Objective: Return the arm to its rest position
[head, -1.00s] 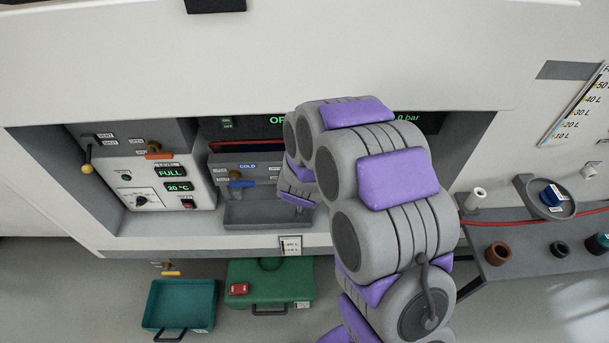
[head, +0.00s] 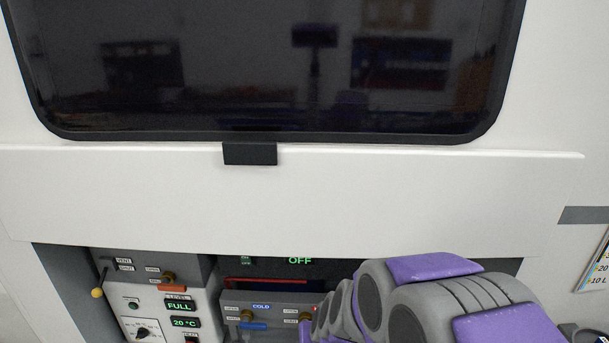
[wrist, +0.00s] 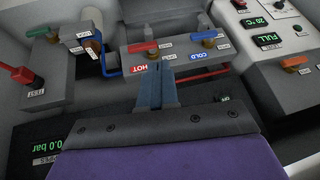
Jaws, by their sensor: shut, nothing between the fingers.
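My arm (head: 425,290) reaches into the service bay from the lower right of the head view, and its end is hidden there. In the wrist view my gripper (wrist: 157,68) is shut, with its two blue-grey fingers together and nothing between them. It points at the grey panel (wrist: 178,55) with the red HOT label and the blue COLD label. Whether the fingertips touch the panel I cannot tell. A red lever (wrist: 143,47) and a blue lever (wrist: 202,36) sit on this panel.
The white control panel (head: 155,318) reads FULL and 20 °C. A yellow-tipped lever (head: 97,293) sticks out at left. The wrist view shows a red knob (wrist: 20,72) and a pressure display (wrist: 43,150). The white motorhome wall (head: 400,190) and dark window (head: 270,70) are above the bay.

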